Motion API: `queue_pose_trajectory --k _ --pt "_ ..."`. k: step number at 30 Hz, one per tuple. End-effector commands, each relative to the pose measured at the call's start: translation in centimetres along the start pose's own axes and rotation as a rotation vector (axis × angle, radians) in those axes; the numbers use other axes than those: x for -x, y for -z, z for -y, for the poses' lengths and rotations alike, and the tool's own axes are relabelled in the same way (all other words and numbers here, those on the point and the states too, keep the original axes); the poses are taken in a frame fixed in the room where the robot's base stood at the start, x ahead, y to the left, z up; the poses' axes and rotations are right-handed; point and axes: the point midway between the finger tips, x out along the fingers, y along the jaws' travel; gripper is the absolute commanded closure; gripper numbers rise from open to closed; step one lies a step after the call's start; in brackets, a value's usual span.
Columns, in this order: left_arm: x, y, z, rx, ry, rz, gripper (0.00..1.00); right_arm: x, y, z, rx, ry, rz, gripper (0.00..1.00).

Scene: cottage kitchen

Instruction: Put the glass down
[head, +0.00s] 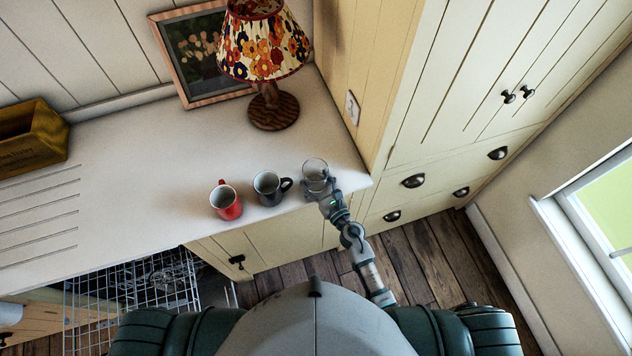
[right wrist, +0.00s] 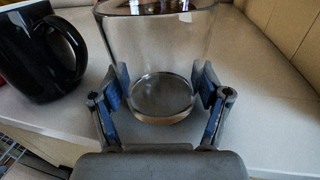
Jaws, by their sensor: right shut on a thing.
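A clear glass (head: 314,170) is upright at the right end of the white countertop (head: 150,170), close to its front edge. My right gripper (head: 323,186) is shut on it. In the right wrist view the glass (right wrist: 160,60) stands between the two blue-padded fingers of the right gripper (right wrist: 160,90), which press its lower sides. Its base appears at the counter surface, but I cannot tell whether it touches. My left gripper is not in either view.
A dark mug (head: 268,188) stands just left of the glass, with a red mug (head: 226,201) beyond it. A lamp (head: 272,105) and a framed picture (head: 200,60) stand behind. A cream cupboard (head: 370,60) bounds the right. An open wire rack (head: 130,285) is below left.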

Motion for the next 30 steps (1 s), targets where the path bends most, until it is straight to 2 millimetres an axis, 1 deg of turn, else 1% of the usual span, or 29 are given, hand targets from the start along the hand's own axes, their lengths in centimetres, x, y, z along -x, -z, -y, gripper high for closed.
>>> queue_pose_trajectory --k 5,6,8,9,20,23,26,30 --pt "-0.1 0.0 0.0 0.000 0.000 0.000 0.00 0.0 0.1 0.0 0.001 0.000 0.000 0.71" --pt "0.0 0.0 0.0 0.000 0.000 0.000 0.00 0.0 0.1 0.0 0.001 0.000 -0.001 0.17" --pt "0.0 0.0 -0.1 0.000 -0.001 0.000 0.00 0.0 0.1 0.0 0.001 0.000 -0.001 0.02" --pt "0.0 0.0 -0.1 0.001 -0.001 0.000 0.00 0.0 0.1 0.0 0.001 0.000 -0.001 0.00" --pt "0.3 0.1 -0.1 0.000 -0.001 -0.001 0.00 0.0 -0.2 0.0 0.001 0.000 -0.001 0.00" --pt "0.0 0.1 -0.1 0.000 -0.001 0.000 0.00 1.2 0.0 0.0 0.003 0.000 -0.003 0.00" --pt "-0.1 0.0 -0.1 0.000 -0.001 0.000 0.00 3.1 0.1 0.0 0.004 0.000 -0.004 0.00" --pt "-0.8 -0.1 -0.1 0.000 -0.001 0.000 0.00 6.5 0.2 0.0 0.003 -0.001 -0.004 0.00"
